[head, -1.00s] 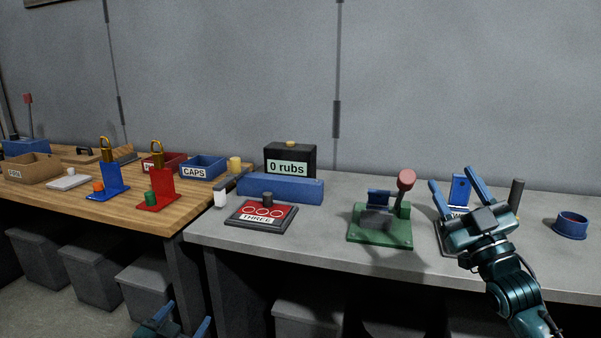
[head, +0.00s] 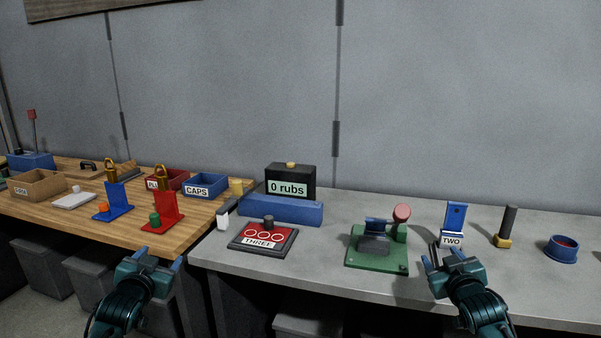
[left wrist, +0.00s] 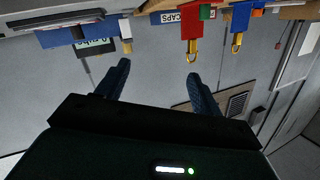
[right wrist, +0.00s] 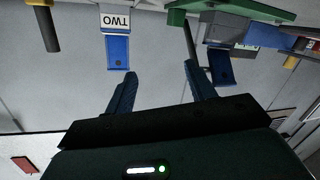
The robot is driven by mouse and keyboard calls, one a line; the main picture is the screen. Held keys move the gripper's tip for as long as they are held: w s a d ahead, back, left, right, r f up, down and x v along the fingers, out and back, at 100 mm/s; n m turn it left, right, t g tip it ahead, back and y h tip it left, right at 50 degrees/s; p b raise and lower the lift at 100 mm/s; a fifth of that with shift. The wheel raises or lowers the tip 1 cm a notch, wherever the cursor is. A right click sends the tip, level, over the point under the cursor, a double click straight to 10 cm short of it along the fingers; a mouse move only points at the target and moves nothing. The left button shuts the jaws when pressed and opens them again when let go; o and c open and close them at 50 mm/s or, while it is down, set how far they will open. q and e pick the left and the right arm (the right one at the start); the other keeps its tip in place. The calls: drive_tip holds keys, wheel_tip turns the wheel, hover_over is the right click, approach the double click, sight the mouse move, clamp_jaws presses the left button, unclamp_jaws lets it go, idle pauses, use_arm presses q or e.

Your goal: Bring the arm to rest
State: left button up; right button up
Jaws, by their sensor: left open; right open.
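My left gripper (head: 152,262) is in the head view in front of the wooden table's right end. It is open with nothing between its fingers, which also show in the left wrist view (left wrist: 155,85). My right gripper (head: 450,258) is at the front edge of the grey bench, just in front of the blue stand labelled TWO (head: 453,222). It is open and empty, and its two blue fingers show apart in the right wrist view (right wrist: 158,88). Whether the right gripper touches the bench or stand cannot be told.
A green press (head: 377,260) with a red knob stands left of my right gripper. A THREE plate (head: 263,238), a "0 rubs" box (head: 290,182), a dark-handled tool (head: 506,228) and a blue ring (head: 562,250) are on the grey bench. Blue (head: 113,212) and red (head: 163,222) stands are on the wooden table.

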use_arm(q)
drive_tip(key=s+d+f+m+g+h, duration=0.1)
drive_tip(key=s+d+f+g, duration=0.1)
drive_tip(key=s+d+f, duration=0.55)
drive_tip(key=s+d+f+g+h, duration=0.15)
drive_tip(key=s+d+f, duration=0.25)
drive_tip(key=s+f, duration=0.55)
use_arm(e)
drive_tip(key=s+a+f+n+g+y, duration=0.1)
drive_tip(key=s+a+f+g, duration=0.1)
drive_tip(key=s+a+f, duration=0.55)
drive_tip(key=s+a+f+g+y, duration=0.15)
drive_tip(key=s+a+f, duration=0.25)
drive_tip(key=s+f, duration=0.55)
use_arm(q)
drive_tip(key=s+d+f+g+h, duration=0.1)
drive_tip(key=s+d+f, duration=0.1)
drive_tip(key=s, duration=0.8)
drive_tip(key=s+d+f+n+g+h, duration=0.1)
drive_tip(key=s+d, duration=0.4)
drive_tip(key=s, duration=0.5)
drive_tip(key=shift+f, duration=0.4)
use_arm(e)
drive_tip(key=s+a+f+g+y, duration=0.1)
drive_tip(key=s+a+f, duration=0.1)
drive_tip(key=s, duration=0.8)
drive_tip(key=s+a+f+m+g+y, duration=0.1)
drive_tip(key=s+a, duration=0.4)
drive_tip(key=s, duration=0.5)
drive_tip(key=shift+f, duration=0.4)
